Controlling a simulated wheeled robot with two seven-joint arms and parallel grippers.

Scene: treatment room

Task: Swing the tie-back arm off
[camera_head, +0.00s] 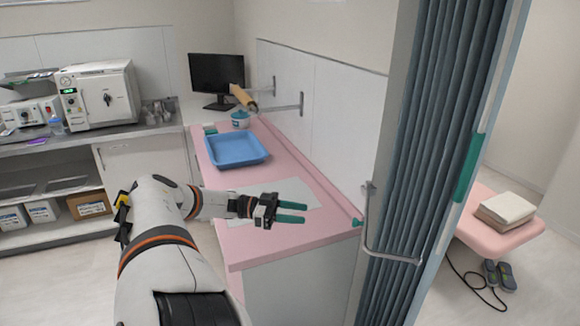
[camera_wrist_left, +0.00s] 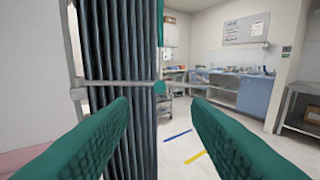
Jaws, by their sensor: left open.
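The tie-back arm (camera_head: 392,257) is a thin grey metal bar. It runs from a wall bracket down and across the front of the gathered blue-grey curtain (camera_head: 410,150). In the left wrist view the bar (camera_wrist_left: 115,83) crosses the curtain (camera_wrist_left: 118,130) level, with a round teal knob (camera_wrist_left: 160,87) at the curtain's right edge. My left gripper (camera_head: 304,212) is open and empty, above the pink counter, its teal fingers pointing toward the curtain and apart from the bar. In the wrist view its fingers (camera_wrist_left: 160,108) spread below the bar. My right gripper is not in view.
A blue tray (camera_head: 237,150) and a white sheet lie on the pink counter (camera_head: 285,246). A monitor (camera_head: 217,75) stands at the back. Right of the curtain is a pink couch (camera_head: 500,228) with folded towels. Open floor (camera_wrist_left: 200,145) lies beyond the curtain.

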